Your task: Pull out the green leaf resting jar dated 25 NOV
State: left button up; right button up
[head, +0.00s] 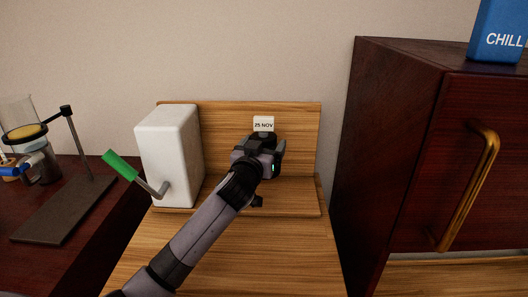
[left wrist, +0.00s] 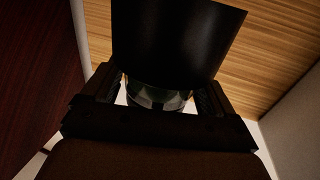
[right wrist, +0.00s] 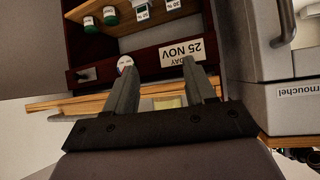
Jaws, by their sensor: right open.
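A small white tag reading 25 NOV (head: 263,124) is on the wooden back panel in the head view. My left gripper (head: 270,150) is right below it and hides most of what stands there. In the left wrist view a dark, smooth cylindrical body with a glassy lower part, seemingly a jar (left wrist: 175,40), is between the left fingers (left wrist: 160,95). Whether the fingers press on it cannot be told. No green leaf contents show. My right gripper (right wrist: 158,65) is open and empty in its own view, off the head view.
A white box (head: 170,155) with a green-handled lever (head: 122,166) stands left of the gripper. A dark red cabinet (head: 400,150) with a brass handle (head: 470,185) is at right. The right wrist view shows a sign reading 25 NOV (right wrist: 189,53) and green-capped bottles (right wrist: 109,14).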

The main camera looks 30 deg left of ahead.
aim_at(263, 117)
pick_arm(q)
jog(key=shift+r, duration=0.1)
jog(key=c, duration=0.8)
jog(key=shift+r, duration=0.1)
jog(key=shift+r+p, duration=0.6)
jog(key=shift+p, duration=0.1)
jog(key=shift+r+p, duration=0.95)
jog(key=shift+r, duration=2.2)
